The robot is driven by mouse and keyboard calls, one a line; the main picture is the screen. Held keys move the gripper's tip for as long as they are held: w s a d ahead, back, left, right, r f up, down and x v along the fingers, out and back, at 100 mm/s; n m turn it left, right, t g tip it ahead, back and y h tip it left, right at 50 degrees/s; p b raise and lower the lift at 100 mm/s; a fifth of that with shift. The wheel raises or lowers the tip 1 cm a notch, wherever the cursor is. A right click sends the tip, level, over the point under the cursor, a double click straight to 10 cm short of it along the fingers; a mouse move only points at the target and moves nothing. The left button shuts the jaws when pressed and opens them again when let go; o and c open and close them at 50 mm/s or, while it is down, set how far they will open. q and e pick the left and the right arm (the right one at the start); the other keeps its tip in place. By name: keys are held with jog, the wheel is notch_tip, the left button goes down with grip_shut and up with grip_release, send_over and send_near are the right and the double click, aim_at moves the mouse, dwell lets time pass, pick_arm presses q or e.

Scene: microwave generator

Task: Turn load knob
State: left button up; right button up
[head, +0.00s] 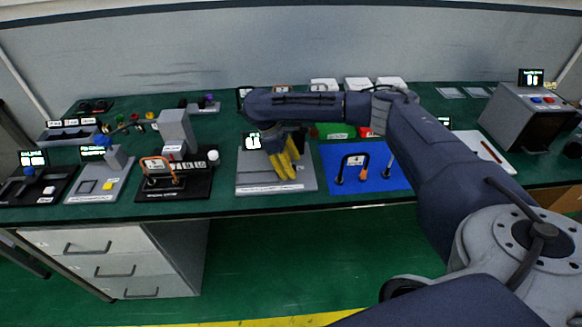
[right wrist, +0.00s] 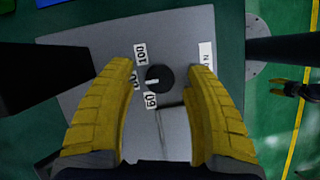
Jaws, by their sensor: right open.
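The load knob (right wrist: 159,78) is a round black dial with a white pointer mark, on a grey panel (right wrist: 90,40) in the right wrist view. White number labels, including 100 (right wrist: 141,54) and 60 (right wrist: 151,101), stand beside it. My right gripper (right wrist: 161,68) has yellow fingers, open, one on each side of the knob with visible gaps. In the head view my right gripper (head: 287,172) is over the grey panel (head: 250,183) in the middle of the bench, and it hides the knob there.
A black board with an orange-handled part (head: 160,168) stands left of the panel. A blue mat (head: 335,181) with a cable-like handle lies right of it. A grey box with buttons (head: 530,115) stands far right. The bench's front edge is close to the panel.

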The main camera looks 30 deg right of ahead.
jog(key=shift+s+d+f, duration=0.1)
jog(key=shift+f, duration=0.2)
grip_shut()
dwell(0.4)
